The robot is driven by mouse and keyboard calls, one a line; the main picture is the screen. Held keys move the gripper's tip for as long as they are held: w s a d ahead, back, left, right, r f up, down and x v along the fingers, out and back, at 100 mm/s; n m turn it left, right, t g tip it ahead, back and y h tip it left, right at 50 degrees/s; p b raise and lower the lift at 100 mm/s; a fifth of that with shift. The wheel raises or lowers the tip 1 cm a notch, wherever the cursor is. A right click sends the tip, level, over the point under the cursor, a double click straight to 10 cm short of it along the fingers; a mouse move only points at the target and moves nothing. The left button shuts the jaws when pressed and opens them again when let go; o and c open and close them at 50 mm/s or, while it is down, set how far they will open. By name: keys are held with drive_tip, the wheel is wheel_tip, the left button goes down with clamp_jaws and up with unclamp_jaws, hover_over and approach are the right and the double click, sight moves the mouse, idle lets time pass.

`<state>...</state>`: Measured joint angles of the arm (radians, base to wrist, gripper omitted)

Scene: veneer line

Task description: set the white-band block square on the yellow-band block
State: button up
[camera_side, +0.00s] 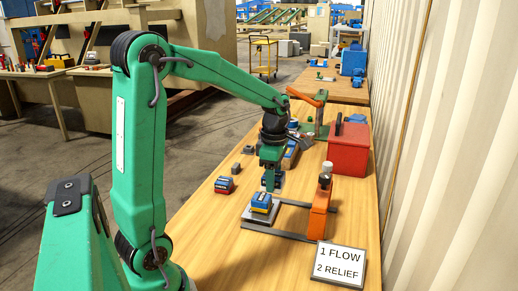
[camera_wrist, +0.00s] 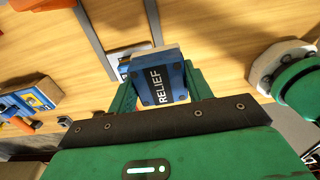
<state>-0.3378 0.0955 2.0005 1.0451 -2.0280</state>
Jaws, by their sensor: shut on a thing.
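My gripper (camera_side: 272,184) is shut on a blue block (camera_wrist: 160,80) with a dark strip reading RELIEF, held between the green fingers in the wrist view. A pale edge shows along its far side; I cannot clearly make out its band. In the side view a blue block (camera_side: 261,203) with a pale, yellowish band sits on a light plate (camera_side: 250,216), just below and in front of my gripper. In the wrist view a pale and blue part (camera_wrist: 123,66) shows partly behind the held block. Whether the held block touches anything cannot be told.
A red and blue block (camera_side: 224,184) stands to the left. Grey rails (camera_side: 285,237) and an orange upright (camera_side: 319,213) are close on the right. A red bin (camera_side: 348,150) stands behind. A sign (camera_side: 338,263) reads 1 FLOW, 2 RELIEF. The table's front left is clear.

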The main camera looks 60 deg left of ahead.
drive_tip(key=shift+w+d+r, duration=0.25)
drive_tip(key=shift+w+d, duration=0.1)
drive_tip(key=shift+w, duration=0.2)
drive_tip(key=shift+w+d+r, duration=0.25)
drive_tip(key=shift+w+d, duration=0.1)
drive_tip(key=shift+w, duration=0.15)
hover_over(262, 197)
wheel_tip(262, 197, down, 7)
drive_tip(key=shift+f, duration=2)
drive_tip(key=shift+f, duration=0.1)
drive_tip(key=o, duration=1.3)
drive_tip(key=shift+f, duration=0.1)
wheel_tip(262, 197, up, 12)
drive_tip(key=shift+r, duration=0.2)
